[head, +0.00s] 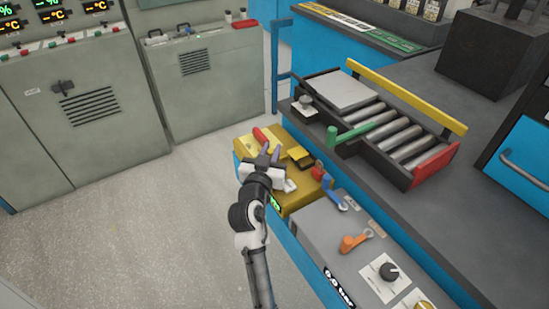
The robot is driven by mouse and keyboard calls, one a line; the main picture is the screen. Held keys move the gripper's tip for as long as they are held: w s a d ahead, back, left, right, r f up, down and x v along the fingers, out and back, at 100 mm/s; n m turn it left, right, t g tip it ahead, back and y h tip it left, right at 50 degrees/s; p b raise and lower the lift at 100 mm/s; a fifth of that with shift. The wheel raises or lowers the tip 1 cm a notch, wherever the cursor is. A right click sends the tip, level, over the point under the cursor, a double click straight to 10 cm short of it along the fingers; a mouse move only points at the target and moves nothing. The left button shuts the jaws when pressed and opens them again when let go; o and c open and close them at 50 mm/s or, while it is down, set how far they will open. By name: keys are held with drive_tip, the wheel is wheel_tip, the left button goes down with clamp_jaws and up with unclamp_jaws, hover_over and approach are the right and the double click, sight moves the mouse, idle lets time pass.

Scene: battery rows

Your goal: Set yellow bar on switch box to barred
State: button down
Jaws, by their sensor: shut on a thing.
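The switch box (292,200) is a mustard-yellow box at the near edge of the counter, in the middle of the view. A yellow bar (246,145) shows at its far left end, beside a red handle (260,134). My gripper (270,156) is over the left part of the box, at the yellow bar, and is shut on it. The fingers and white gripper body hide part of the bar and the box top, so the exact grip and the bar's setting are hard to make out. A small yellow plate (300,157) lies to the right.
Behind stands a roller tray (385,130) with a green handle and another yellow bar. Grey cabinets stand at left; the floor between is clear.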

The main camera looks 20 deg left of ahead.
drive_tip(key=shift+w+a, duration=0.1)
drive_tip(key=c, duration=1.3)
unclamp_jaws()
drive_tip(key=shift+c, duration=0.2)
drive_tip(key=s+d+b, duration=0.1)
drive_tip(key=s+b, duration=0.3)
drive_tip(key=s, duration=0.9)
drive_tip(key=shift+s+d, duration=0.35)
drive_tip(key=shift+s, duration=0.05)
